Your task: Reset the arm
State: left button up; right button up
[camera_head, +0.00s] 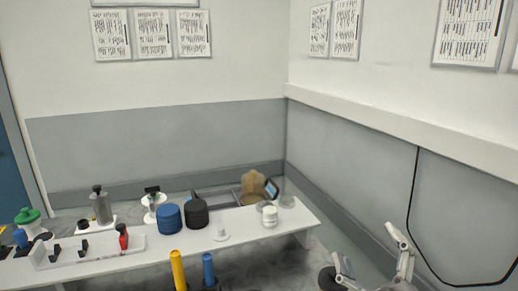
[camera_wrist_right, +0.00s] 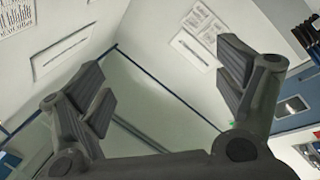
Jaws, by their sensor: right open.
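My right gripper (camera_wrist_right: 165,78) is open in the right wrist view. Its two dark grey fingers stand wide apart with nothing between them. The wrist view is tilted and looks past the fingers at walls and a corner of the room. In the head view, light grey and black parts of my right arm (camera_head: 403,258) show at the bottom right, to the right of the white table and apart from it. My left gripper is not in view.
A white table (camera_head: 135,262) holds a blue lidded jar (camera_head: 169,218), a black one (camera_head: 196,214), a white stack (camera_head: 270,216), a brown object (camera_head: 254,187) and several bottles. A yellow cylinder (camera_head: 178,271) and a blue cylinder (camera_head: 208,269) stand in front. A black cable (camera_head: 412,200) hangs on the right wall.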

jog(key=s+d+f+m+g+h, duration=0.1)
jog(key=s+f+m+g, duration=0.15)
jog(key=f, duration=0.45)
jog(key=s+d+f+m+g+h, duration=0.2)
jog(key=f+g, duration=0.1)
jog(key=f, duration=0.4)
jog(key=s+d+f+m+g+h, duration=0.1)
jog(key=s+f+m+g, duration=0.15)
jog(key=f, duration=0.45)
jog(key=s+a+f+m+g+y, duration=0.25)
jog(key=s+f+g, duration=0.65)
jog(key=s+f, duration=0.55)
jog(key=s+f+n+g, duration=0.1)
jog(key=s+f+g, duration=0.15)
jog(key=f, duration=2.35)
jog(key=s+d+f+h, duration=0.1)
jog(key=s+d+f, duration=0.1)
jog(key=s+f, duration=1.2)
jog(key=s, duration=0.3)
jog(key=shift+f+g, duration=0.35)
jog(key=shift+f, duration=0.05)
